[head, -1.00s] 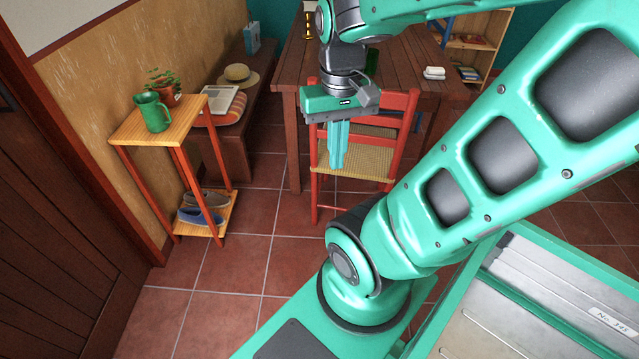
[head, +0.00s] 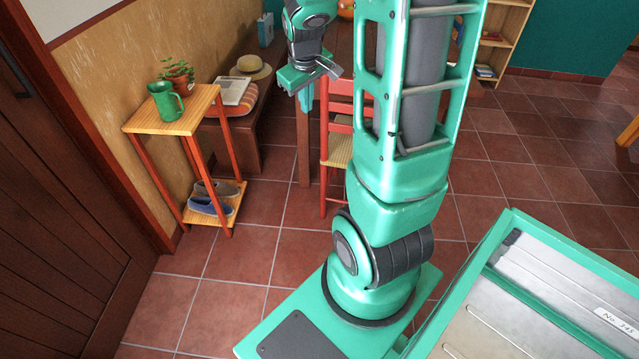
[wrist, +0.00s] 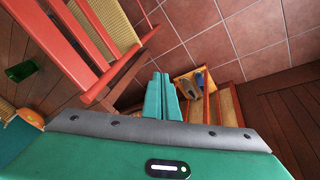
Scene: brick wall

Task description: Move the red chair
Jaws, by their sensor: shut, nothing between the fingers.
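The red chair (head: 335,103) has a red frame and a woven straw seat. It stands upright by the dark wooden table, and my arm hides its right part in the head view. In the wrist view its red frame (wrist: 62,45) and straw seat (wrist: 108,27) fill the upper left. My gripper (head: 305,108) is up at about chair-back height, just left of the chair in the head view. Its teal fingers (wrist: 161,76) are together and empty, pointing down. In the wrist view they are to the right of the chair frame, apparently apart from it.
A small orange side table (head: 196,112) with a green mug (head: 167,101), plant and shoes stands at left. A bench (head: 240,138) with a hat and cushion runs along the wall. The dark table (head: 343,48) is behind my arm. Tiled floor at right (head: 530,165) is mostly clear.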

